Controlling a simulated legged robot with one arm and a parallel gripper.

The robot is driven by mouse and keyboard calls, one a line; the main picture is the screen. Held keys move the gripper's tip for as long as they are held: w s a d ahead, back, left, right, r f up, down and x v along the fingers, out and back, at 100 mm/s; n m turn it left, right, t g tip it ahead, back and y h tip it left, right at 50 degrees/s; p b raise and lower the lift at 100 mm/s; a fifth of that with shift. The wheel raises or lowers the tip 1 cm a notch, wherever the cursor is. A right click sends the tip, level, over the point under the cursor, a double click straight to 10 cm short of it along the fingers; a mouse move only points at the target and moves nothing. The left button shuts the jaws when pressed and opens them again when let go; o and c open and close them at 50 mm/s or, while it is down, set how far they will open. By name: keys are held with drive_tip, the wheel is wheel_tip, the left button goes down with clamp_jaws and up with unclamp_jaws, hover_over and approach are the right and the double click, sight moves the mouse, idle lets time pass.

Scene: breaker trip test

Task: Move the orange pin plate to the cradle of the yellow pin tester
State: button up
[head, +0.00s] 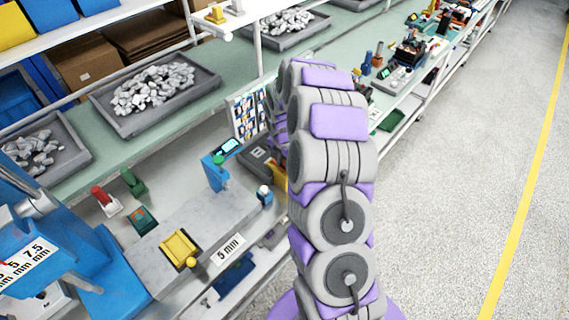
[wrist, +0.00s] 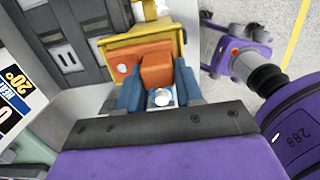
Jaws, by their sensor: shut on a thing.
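In the wrist view, the two blue fingers of my gripper (wrist: 159,82) are shut on the raised block of the orange pin plate (wrist: 155,58). The flat part of the plate shows beyond the fingers, with a small pale round spot on its left. A white round part shows between the fingers. In the head view, my arm hides the gripper and plate.
A grey slotted unit (wrist: 65,40) stands beside the yellow body. In the head view, a yellow block (head: 179,249) sits on the grey bench near a "5 mm" label (head: 228,250). Grey trays of pale lumps (head: 155,88) stand behind. The floor at right (head: 470,170) is clear.

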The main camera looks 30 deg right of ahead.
drive_tip(key=shift+f, duration=0.5)
drive_tip(key=o, duration=1.1)
